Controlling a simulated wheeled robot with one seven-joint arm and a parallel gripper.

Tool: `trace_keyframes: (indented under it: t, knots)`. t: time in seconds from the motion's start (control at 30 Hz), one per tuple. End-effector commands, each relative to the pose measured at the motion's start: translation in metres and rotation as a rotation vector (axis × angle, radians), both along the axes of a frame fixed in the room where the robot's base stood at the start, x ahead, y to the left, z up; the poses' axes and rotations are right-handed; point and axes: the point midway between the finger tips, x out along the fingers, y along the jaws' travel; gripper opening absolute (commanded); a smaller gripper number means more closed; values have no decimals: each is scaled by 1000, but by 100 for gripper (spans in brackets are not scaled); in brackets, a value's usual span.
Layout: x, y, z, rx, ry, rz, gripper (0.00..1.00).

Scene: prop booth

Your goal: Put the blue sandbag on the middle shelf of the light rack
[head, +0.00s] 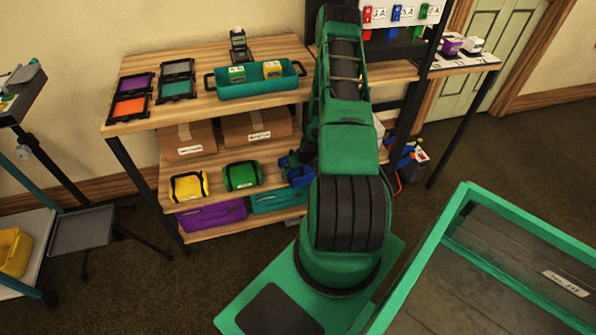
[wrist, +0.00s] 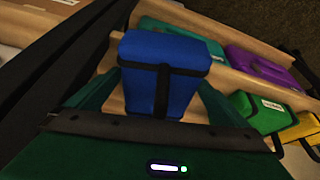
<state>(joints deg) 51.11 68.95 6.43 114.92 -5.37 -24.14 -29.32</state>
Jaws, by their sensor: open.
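The blue sandbag (wrist: 185,55), with a black strap, sits between the two green fingers of my gripper (wrist: 158,96) in the wrist view. The fingers stand open on either side of it; I cannot tell whether they touch it. In the head view the blue sandbag (head: 297,172) is partly hidden by my arm. It appears to be at the right part of the middle shelf (head: 214,165) of the light wooden rack, beside the green sandbag (head: 242,177). Its underside is hidden, so contact with the shelf is unclear.
A yellow sandbag (head: 189,187) is left of the green one. Cardboard boxes (head: 257,126) stand behind them. Purple (head: 211,215) and teal (head: 277,202) cases lie on the shelf below. A teal tray (head: 256,88) is on top. A green-rimmed bin (head: 420,267) stands at front right.

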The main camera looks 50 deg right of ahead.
Motion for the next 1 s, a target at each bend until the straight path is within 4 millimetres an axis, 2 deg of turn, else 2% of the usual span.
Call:
trace_keyframes:
  t: [0.37, 0.47, 0.6, 0.7, 1.0]
  knots:
    - [1, -1, -5, 0, 0, 0, 99]
    - [1, -1, -4, 0, 0, 0, 80]
    - [1, -1, -4, -1, 0, 0, 47]
    - [1, -1, -4, -1, 0, 0, 27]
    - [6, -4, -4, -3, -1, 0, 27]
